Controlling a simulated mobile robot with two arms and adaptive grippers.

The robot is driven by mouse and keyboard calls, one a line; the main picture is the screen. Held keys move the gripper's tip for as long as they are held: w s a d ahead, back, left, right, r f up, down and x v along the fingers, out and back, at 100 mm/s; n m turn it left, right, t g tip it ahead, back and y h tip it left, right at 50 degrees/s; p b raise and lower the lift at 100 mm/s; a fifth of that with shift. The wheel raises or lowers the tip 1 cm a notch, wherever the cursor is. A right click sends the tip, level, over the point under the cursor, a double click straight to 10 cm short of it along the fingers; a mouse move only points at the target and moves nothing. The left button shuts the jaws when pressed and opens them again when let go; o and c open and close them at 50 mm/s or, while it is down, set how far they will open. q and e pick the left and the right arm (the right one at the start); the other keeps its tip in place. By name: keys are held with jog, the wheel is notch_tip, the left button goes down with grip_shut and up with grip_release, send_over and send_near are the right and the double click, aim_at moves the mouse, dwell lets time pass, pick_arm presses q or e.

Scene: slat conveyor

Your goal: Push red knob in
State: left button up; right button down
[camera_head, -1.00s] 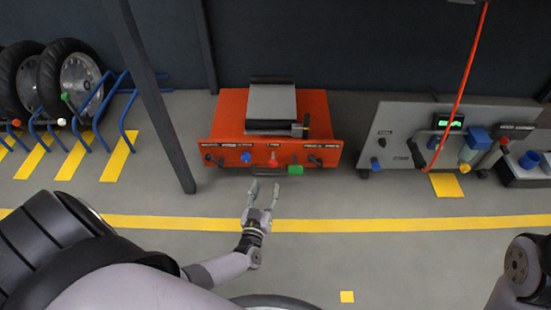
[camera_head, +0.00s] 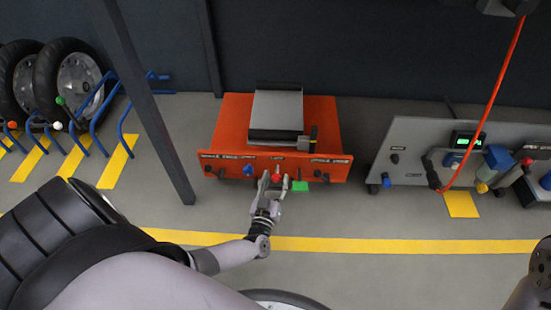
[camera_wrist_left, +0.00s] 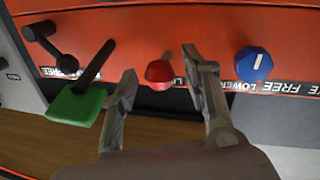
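The red knob (camera_wrist_left: 159,74) is on the front panel of the orange machine (camera_head: 228,128). In the left wrist view it sits between and just beyond the two fingertips of my left gripper (camera_wrist_left: 157,85). In the head view the red knob (camera_head: 277,178) shows between the fingers of my left gripper (camera_head: 276,179), at the panel's front. The left gripper is open, with a finger on each side of the knob. I cannot tell whether a finger touches it. My right gripper is not in view; only part of the right arm shows at the lower right.
A blue knob (camera_wrist_left: 253,63) and a green-ended lever (camera_wrist_left: 76,106) flank the red knob closely. A black lever (camera_wrist_left: 50,42) is farther left in the wrist view. A grey machine (camera_head: 409,135) with a red hose stands at right. A dark post stands at left.

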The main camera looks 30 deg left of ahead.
pick_arm(q)
grip_shut()
dwell(0.3)
dwell(0.3)
